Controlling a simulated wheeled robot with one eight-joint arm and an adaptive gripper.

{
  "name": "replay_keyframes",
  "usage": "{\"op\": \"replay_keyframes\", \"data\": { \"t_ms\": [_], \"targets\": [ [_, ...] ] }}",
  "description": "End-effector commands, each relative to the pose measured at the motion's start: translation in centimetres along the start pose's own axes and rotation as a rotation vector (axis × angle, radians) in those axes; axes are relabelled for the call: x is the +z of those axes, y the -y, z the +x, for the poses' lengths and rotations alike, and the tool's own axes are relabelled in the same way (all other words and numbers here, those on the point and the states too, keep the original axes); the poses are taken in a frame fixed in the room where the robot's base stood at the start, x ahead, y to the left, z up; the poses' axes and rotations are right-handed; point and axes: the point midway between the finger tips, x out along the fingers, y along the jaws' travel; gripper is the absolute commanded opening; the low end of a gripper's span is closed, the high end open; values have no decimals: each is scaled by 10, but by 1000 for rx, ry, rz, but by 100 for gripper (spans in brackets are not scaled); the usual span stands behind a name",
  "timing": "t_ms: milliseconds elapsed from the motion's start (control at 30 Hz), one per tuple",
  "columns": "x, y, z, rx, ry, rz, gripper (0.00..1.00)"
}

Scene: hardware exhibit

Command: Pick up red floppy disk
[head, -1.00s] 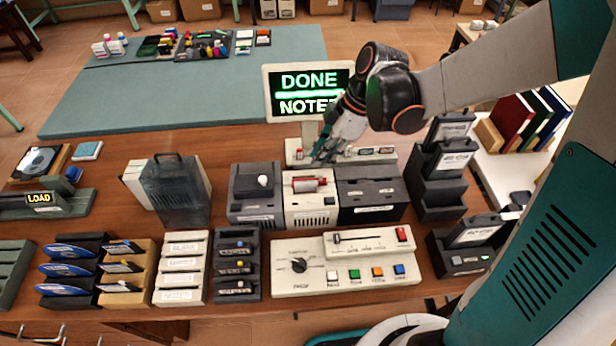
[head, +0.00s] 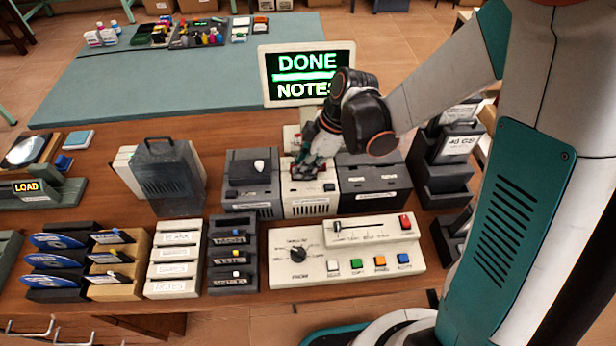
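The red floppy disk (head: 328,187) sits at the top of the white middle drive unit (head: 309,206). Only a small red part of it shows, because my gripper (head: 309,172) covers most of it. My gripper points down over the top of this unit, with its fingers at or very near the disk. I cannot tell whether the fingers are closed on it.
Dark drive units (head: 252,186) stand close on both sides of the white one. A monitor (head: 307,75) reading "DONE NOTES" stands behind. A control panel (head: 346,250) with a dial and coloured buttons lies in front. Disk racks (head: 176,262) stand at front left.

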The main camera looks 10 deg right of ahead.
Motion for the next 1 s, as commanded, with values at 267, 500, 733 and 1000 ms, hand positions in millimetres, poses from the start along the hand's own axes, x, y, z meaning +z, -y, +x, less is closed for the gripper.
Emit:
{"op": "replay_keyframes", "data": {
  "t_ms": [267, 500, 733, 1000],
  "targets": [
    [0, 0, -1, 0, 0, 0, 0],
    [0, 0, -1, 0, 0, 0, 0],
    [-3, 0, -8, 0, 0, 0, 0],
    [-17, 0, -43, 0, 0, 0, 0]
  ]
}}
